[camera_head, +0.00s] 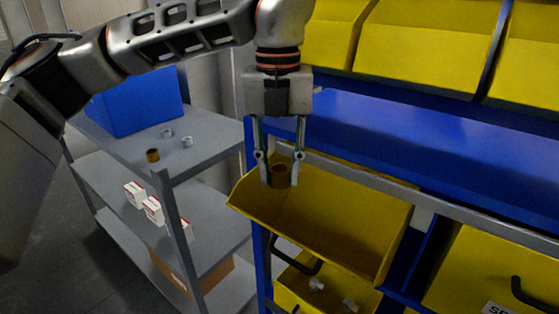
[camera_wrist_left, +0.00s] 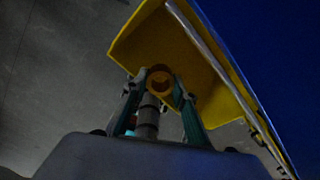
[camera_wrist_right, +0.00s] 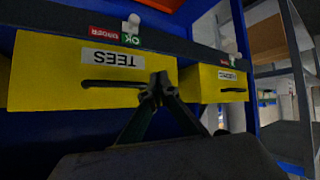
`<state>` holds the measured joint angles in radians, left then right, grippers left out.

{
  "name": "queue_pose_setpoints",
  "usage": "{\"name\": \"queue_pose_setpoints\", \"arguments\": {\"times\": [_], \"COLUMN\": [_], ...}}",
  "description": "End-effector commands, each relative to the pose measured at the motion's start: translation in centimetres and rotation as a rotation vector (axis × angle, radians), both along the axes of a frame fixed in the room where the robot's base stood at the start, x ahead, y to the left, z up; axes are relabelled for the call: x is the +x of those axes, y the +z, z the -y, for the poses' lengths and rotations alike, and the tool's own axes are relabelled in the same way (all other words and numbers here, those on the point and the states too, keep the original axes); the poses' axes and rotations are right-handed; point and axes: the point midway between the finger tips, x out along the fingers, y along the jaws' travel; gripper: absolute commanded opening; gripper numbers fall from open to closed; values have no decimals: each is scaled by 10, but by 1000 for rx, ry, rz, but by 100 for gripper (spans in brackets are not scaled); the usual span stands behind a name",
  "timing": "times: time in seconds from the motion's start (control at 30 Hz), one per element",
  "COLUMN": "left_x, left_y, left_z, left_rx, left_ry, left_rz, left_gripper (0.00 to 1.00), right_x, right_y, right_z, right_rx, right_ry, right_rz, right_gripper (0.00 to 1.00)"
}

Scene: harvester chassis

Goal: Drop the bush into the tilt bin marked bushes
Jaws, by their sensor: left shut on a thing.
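My left gripper (camera_head: 280,174) is shut on the bush (camera_head: 281,178), a short brown ring. It holds the bush over the open mouth of a yellow tilt bin (camera_head: 345,225), near the bin's left end. The bush also shows in the left wrist view (camera_wrist_left: 160,80) between the fingertips, with the yellow bin (camera_wrist_left: 212,92) behind it. This bin's label is not readable in any view. My right gripper (camera_wrist_right: 158,88) is shut and empty in the right wrist view, in front of a yellow bin marked TEES (camera_wrist_right: 75,90).
A grey shelf cart (camera_head: 212,150) on the left carries a blue box (camera_head: 140,103), metal rings, another brown ring (camera_head: 152,155) and small white boxes (camera_head: 153,209). A lower yellow bin (camera_head: 322,292) holds pale fittings. A blue rack (camera_head: 420,130) with more yellow bins fills the right.

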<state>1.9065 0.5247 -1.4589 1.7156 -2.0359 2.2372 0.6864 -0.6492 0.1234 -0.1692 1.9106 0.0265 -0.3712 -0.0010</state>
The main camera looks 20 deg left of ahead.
Motion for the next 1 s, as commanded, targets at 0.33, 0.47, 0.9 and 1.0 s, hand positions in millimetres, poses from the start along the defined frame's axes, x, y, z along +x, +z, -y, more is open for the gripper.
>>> {"name": "queue_pose_setpoints", "arguments": {"times": [0.33,0.47,0.9,1.0], "left_x": [0,0,1,0], "left_y": [0,0,33,54], "left_z": [0,0,0,0], "left_rx": [0,0,-1,-1], "left_ry": [0,0,3,3], "left_rz": [0,0,5,6], "left_gripper": [46,46,46,46], "right_x": [-3,-3,-5,-4], "right_y": [-1,-1,-3,-3], "right_z": [-3,-5,-3,-3], "right_rx": [8,10,4,4], "right_ry": [-4,-4,0,1], "right_rz": [-6,-7,-10,-9], "right_gripper": [0,0,0,0]}}
